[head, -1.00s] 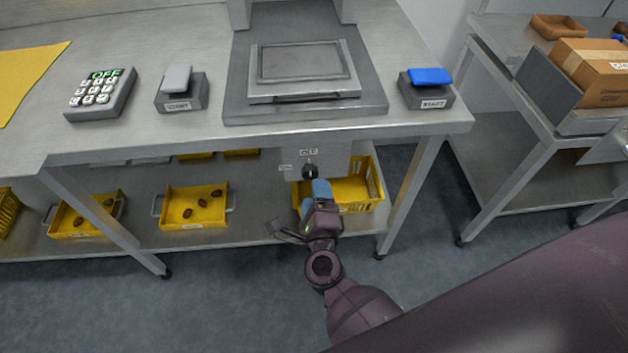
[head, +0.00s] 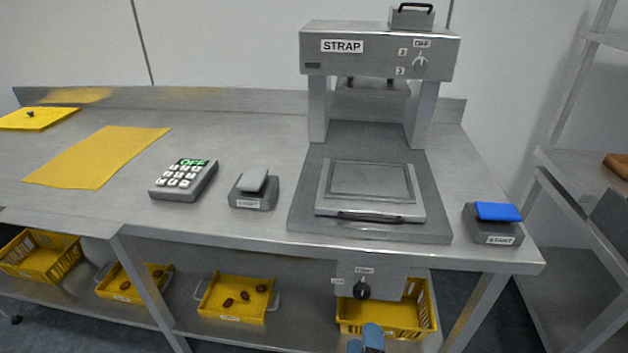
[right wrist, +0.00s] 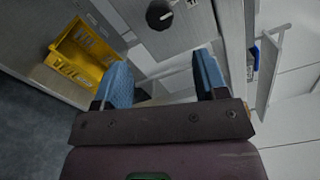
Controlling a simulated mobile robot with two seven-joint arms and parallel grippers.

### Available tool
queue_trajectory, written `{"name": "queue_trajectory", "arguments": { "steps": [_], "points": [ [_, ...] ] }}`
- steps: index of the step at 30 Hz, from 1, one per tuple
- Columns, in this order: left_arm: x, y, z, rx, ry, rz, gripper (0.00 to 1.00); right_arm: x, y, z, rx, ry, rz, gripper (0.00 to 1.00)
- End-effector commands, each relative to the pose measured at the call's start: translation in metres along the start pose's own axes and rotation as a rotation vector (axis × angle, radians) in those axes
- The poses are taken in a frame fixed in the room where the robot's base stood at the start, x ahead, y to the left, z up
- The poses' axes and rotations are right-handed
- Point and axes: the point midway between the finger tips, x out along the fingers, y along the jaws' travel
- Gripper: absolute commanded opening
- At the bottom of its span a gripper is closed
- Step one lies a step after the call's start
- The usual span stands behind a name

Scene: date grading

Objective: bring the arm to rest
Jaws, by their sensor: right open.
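My right gripper (head: 368,340) shows at the bottom edge of the head view, only its blue fingertips visible, in front of the bench's lower part. In the right wrist view the gripper (right wrist: 165,82) has its two blue fingers apart with nothing held between them. The black knob (head: 362,291) on the panel under the bench front is above the gripper in the head view. The knob (right wrist: 159,14) also shows at the top of the right wrist view, apart from the fingers. My left gripper is not in view.
The metal bench (head: 240,135) carries a STRAP machine (head: 380,45), a keypad (head: 184,180), a grey-topped switch (head: 253,190) and a blue-topped START switch (head: 494,224). Yellow crates and trays, such as the crate (head: 420,315), stand on the lower shelf. Another shelf unit is at the right.

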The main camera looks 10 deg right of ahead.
Motion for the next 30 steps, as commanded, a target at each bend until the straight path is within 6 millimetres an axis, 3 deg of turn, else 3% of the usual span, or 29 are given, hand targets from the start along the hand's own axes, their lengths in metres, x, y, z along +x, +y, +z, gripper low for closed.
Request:
{"name": "queue_trajectory", "arguments": {
  "steps": [4,7,11,15,20,27,30],
  "points": [
    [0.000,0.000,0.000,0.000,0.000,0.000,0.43,0.000,0.003,0.006,-0.060,-0.037,0.015,0.66],
    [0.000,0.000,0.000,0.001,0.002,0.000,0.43,-0.001,0.002,0.023,-0.203,-0.141,0.018,0.66],
    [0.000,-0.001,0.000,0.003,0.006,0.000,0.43,-0.002,-0.003,0.041,-0.509,-0.316,-0.005,0.66],
    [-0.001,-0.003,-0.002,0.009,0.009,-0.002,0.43,-0.013,-0.005,0.035,-0.890,-0.466,-0.008,0.66],
    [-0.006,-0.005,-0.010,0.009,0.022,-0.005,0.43,-0.033,-0.005,-0.004,-1.335,-0.592,0.048,0.66],
    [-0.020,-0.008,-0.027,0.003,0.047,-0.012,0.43,-0.077,-0.024,-0.103,-1.894,-0.686,0.244,0.66],
    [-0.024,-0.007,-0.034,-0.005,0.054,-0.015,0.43,-0.095,-0.037,-0.133,-1.984,-0.680,0.295,0.66]
  ]
}}
